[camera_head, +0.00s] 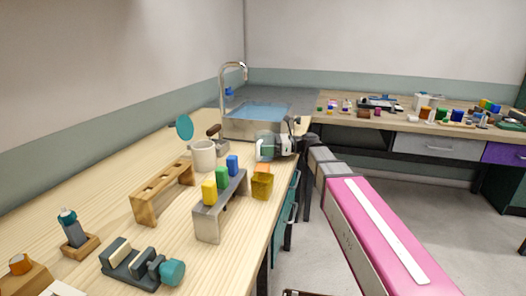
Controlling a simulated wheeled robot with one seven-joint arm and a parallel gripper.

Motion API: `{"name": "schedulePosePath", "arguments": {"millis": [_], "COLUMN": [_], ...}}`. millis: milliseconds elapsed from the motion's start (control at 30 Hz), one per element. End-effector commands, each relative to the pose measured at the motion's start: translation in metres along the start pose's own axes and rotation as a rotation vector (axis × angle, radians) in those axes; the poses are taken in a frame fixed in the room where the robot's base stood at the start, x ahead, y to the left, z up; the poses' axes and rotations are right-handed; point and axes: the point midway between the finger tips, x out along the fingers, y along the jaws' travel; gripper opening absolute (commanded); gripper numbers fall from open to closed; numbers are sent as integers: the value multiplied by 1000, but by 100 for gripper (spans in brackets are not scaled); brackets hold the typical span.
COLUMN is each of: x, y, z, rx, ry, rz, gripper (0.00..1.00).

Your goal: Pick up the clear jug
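My gripper (270,146) is at the end of my pink and grey arm, over the right edge of the wooden bench just in front of the sink. It is small and seen from the side, so its fingers and any gap between them are not clear. I cannot make out a clear jug for certain. An off-white, opaque-looking cup (203,156) stands upright on the bench to the left of my gripper, apart from it. A small yellow container (262,186) stands just below my gripper in the picture, near the bench edge.
A grey rack (210,220) with yellow, green and blue blocks and a wooden rack (150,204) stand in front of the cup. A teal disc (185,127) is behind it. A sink (262,125) with a tall tap lies beyond. The back-right bench (350,120) is cluttered.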

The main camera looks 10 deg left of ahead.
Motion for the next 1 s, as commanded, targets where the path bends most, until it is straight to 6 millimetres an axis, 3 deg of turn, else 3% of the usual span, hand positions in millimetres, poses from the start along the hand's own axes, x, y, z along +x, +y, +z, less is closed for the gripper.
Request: {"name": "schedulePosePath", "arguments": {"millis": [67,233,300,667,867,1000], "x": [0,0,0,-1,-1,0], "y": [0,0,0,0,0,1], "z": [0,0,0,4,22,45], "rx": [0,0,0,-1,-1,-3], "ry": [0,0,-1,-1,-1,-1], "rz": [0,0,0,0,0,0], "gripper": [100,45,40,40,40,40]}}
